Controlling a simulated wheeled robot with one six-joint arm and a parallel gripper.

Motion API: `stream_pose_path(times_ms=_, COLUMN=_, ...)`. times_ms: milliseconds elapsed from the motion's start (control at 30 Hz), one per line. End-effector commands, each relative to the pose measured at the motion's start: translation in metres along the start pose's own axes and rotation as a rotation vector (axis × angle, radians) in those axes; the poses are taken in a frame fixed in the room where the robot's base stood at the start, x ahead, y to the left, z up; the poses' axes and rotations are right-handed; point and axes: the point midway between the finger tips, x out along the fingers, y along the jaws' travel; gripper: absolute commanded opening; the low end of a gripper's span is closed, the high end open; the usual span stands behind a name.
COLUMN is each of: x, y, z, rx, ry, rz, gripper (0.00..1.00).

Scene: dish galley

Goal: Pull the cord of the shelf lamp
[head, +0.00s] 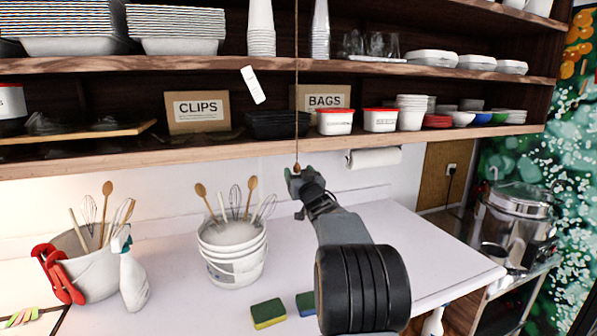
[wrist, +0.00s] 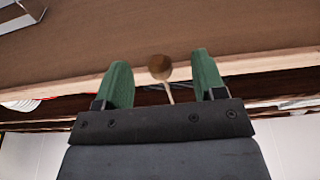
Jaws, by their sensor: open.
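The lamp cord (head: 296,100) hangs straight down in front of the shelves in the head view and ends in a small brown wooden knob (head: 297,168). My gripper (head: 296,178) is at the knob, just below the lower shelf edge. In the wrist view the knob (wrist: 159,67) sits between the two green fingertips of my gripper (wrist: 161,84), with a gap on both sides. The fingers are apart and do not grip it. A short stretch of cord (wrist: 169,93) shows by the knob. The lamp itself is not visible.
The lower shelf edge (head: 400,139) runs just above my gripper. A paper towel roll (head: 374,157) hangs to its right. A white bucket of utensils (head: 233,255) stands on the counter to its left, with a spray bottle (head: 133,280) farther left. The counter's right part (head: 430,255) is clear.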

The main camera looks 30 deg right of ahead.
Motion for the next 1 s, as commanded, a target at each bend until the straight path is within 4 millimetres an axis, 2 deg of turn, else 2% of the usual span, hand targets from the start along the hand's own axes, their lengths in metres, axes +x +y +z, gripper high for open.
stream_pose_path(times_ms=467, x=-0.003, y=0.0, z=0.001, rx=0.0, ry=0.001, rz=0.0, gripper=0.64)
stream_pose_path(times_ms=1000, x=-0.059, y=0.0, z=0.002, rx=-0.002, ry=0.002, rz=0.001, gripper=0.64)
